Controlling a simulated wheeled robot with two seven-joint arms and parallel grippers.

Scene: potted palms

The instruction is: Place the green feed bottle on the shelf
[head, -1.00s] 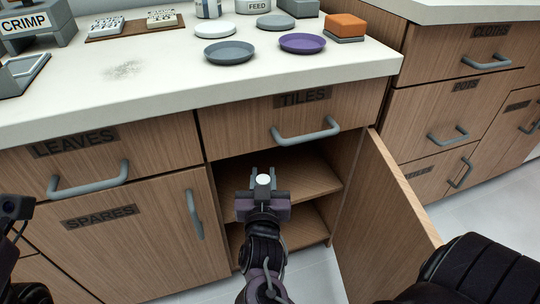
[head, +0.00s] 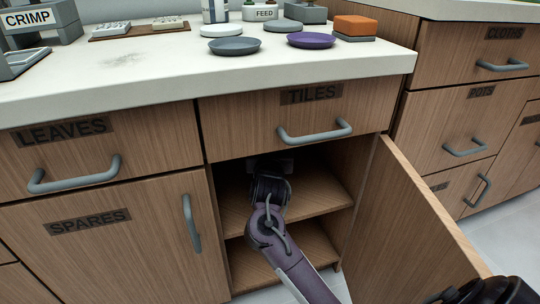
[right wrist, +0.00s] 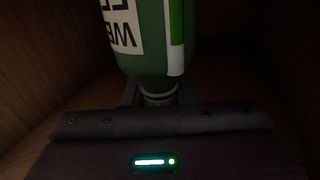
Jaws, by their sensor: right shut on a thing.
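The green feed bottle (right wrist: 150,50) shows in the right wrist view, with a white label whose lettering appears upside down. My right gripper (right wrist: 158,92) is shut on its narrow grey end. In the head view my right arm reaches into the open cupboard under the TILES drawer, above the middle shelf (head: 322,196). The bottle and my fingertips are hidden there behind my wrist and the shadow. I cannot tell whether the bottle touches the shelf.
The cupboard door (head: 405,235) stands open to the right of my arm. The TILES drawer (head: 300,112) is shut above the opening. A lower shelf (head: 310,245) lies beneath. Plates, including a purple plate (head: 311,40), stand on the counter (head: 180,70).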

